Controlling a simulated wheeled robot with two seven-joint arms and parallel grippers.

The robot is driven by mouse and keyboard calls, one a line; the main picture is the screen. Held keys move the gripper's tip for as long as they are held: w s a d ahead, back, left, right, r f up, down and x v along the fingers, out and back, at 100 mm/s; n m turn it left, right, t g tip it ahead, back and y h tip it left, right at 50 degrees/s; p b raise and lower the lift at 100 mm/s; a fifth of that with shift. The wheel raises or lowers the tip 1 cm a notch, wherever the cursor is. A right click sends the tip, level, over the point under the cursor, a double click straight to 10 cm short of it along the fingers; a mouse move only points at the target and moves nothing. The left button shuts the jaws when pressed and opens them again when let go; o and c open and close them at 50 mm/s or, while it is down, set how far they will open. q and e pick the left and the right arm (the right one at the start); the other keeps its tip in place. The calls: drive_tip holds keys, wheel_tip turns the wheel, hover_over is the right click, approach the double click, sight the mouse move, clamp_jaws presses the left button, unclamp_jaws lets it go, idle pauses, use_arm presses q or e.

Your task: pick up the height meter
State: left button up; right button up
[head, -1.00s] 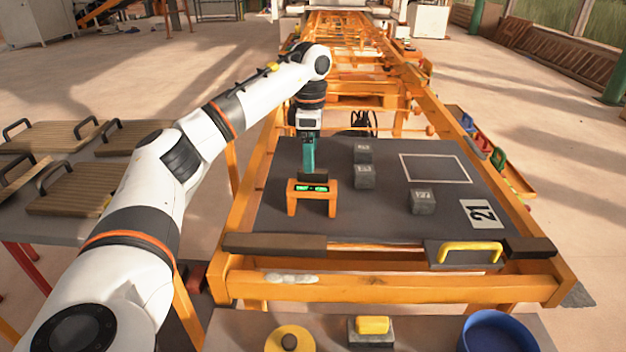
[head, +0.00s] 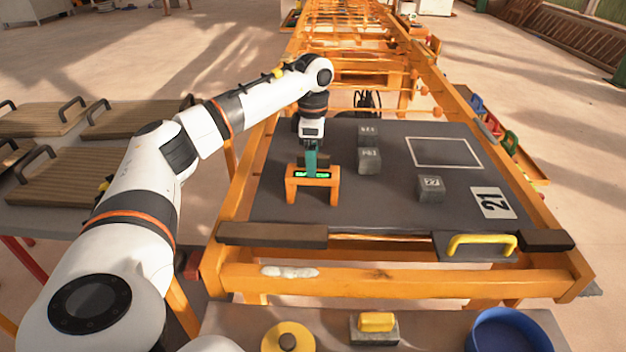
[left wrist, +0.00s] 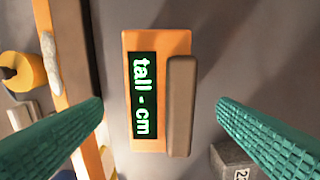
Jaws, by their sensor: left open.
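The height meter (head: 312,178) is an orange bridge-shaped stand on the dark table board. It has a green-lit display and a dark brown bar on top. In the left wrist view the height meter (left wrist: 158,45) lies between my fingers, and its display reads "tall - cm". My left gripper (head: 310,158) is over the meter, pointing down. In the left wrist view its two teal fingers (left wrist: 158,125) are spread wide on either side, apart from the meter. My right gripper is not in view.
Several grey numbered blocks (head: 370,160) stand right of the meter; block 22 (head: 431,188) is nearest the front. A white outlined square (head: 445,152) and a "21" card (head: 493,202) lie at right. A yellow-handled plate (head: 482,243) is at the front edge. A blue bowl (head: 508,332) stands nearer.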

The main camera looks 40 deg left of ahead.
sight(313, 179)
use_arm(q)
wheel_tip(313, 179, down, 4)
drive_tip(key=shift+s+d+r+b, duration=0.1)
drive_tip(key=shift+s+b, duration=0.05)
drive_tip(key=shift+b, duration=0.15)
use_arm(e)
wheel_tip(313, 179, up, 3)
use_arm(q)
drive_tip(key=shift+r, duration=0.1)
drive_tip(key=c, duration=1.3)
